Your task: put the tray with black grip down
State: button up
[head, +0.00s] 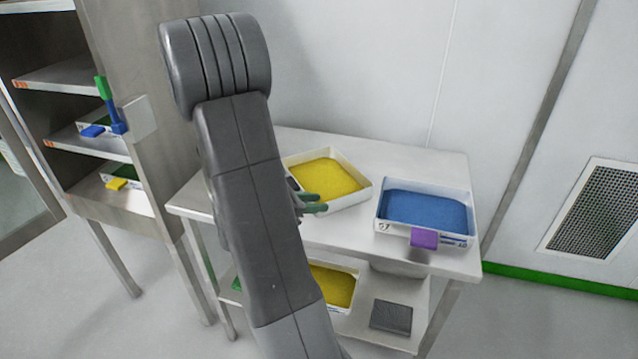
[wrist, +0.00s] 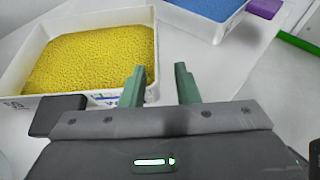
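A white tray of yellow granules (head: 366,187) sits on the table top, turned at an angle; it also shows in the wrist view (wrist: 152,25). Its black grip (wrist: 58,115) sticks out from its near wall; in the head view my arm mostly hides it. The fingers are to the right of the black grip, close to the tray's corner. In the head view my gripper (head: 318,203) shows at the tray's near side, partly behind my arm.
A tray of blue granules (head: 383,226) with a purple grip (head: 424,238) stands to the right on the table top (head: 422,163). The lower shelf holds another yellow-filled tray (head: 345,309) and a dark grey block (head: 391,316). A rack (head: 88,147) with trays stands left.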

aim_at(334, 201)
jog(key=shift+w+x, duration=0.1)
jog(key=shift+x, duration=1.5)
jog(key=shift+w+x, duration=0.15)
jog(key=shift+x, duration=1.5)
jog(key=shift+a+r, duration=0.1)
jog(key=shift+a, duration=0.05)
jog(key=shift+c, duration=0.5)
grip_shut()
